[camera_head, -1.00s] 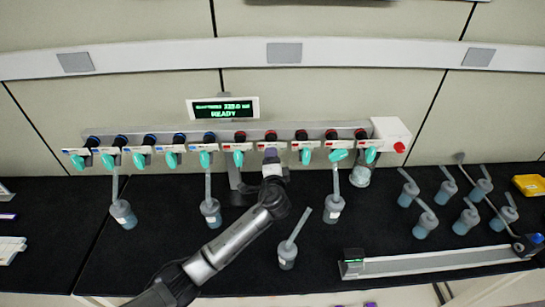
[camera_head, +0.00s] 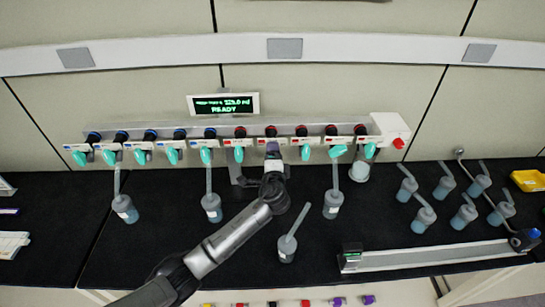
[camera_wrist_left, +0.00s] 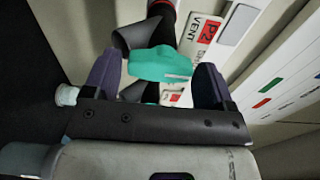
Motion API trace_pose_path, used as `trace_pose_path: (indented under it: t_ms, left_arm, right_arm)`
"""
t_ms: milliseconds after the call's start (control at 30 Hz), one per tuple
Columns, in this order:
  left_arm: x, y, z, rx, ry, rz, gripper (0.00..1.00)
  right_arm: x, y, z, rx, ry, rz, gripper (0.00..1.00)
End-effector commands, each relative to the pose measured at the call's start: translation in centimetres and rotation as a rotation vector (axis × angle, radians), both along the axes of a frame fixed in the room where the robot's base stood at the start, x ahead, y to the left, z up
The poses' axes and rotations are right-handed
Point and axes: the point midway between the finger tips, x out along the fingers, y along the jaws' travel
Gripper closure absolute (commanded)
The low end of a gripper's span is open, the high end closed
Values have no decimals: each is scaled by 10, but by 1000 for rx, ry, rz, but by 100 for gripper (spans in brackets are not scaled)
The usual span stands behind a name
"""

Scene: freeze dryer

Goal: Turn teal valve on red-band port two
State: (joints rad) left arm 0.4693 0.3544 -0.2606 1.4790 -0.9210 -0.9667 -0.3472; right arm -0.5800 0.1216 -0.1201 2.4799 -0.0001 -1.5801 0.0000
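The manifold (camera_head: 288,130) runs along the wall with blue-band ports on the left and red-band ports on the right, each with a teal valve. My left gripper (camera_head: 272,148) is at the second red-band port (camera_head: 271,131), covering its valve in the head view. In the left wrist view, the teal valve (camera_wrist_left: 158,65) lies between the two purple fingers of my left gripper (camera_wrist_left: 158,80), beside a red "P2" label (camera_wrist_left: 207,32) marked VENT. The fingers are spread apart, with the valve nearly filling the gap; contact is unclear. My right gripper is not in view.
The display (camera_head: 223,104) reads READY. Neighbouring teal valves (camera_head: 239,154) sit close on both sides. A flask (camera_head: 287,248) stands on the black bench right of my arm, another (camera_head: 333,204) behind it. More flasks stand at the right beyond a grey rail (camera_head: 435,257).

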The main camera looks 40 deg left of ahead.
Motion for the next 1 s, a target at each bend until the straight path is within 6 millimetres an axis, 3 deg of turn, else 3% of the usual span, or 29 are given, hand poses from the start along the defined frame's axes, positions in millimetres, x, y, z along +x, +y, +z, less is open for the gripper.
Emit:
trace_pose_path:
  t_ms: [133, 467, 1000]
  left_arm:
    - [0, 0, 0, -1, -1, 1, 10]
    - [-5, -4, -1, -1, -1, 0, 10]
    - [-78, -68, -2, -3, -1, -2, 10]
  right_arm:
    - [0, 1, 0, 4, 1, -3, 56]
    - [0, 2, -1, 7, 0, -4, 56]
    - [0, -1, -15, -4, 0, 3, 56]
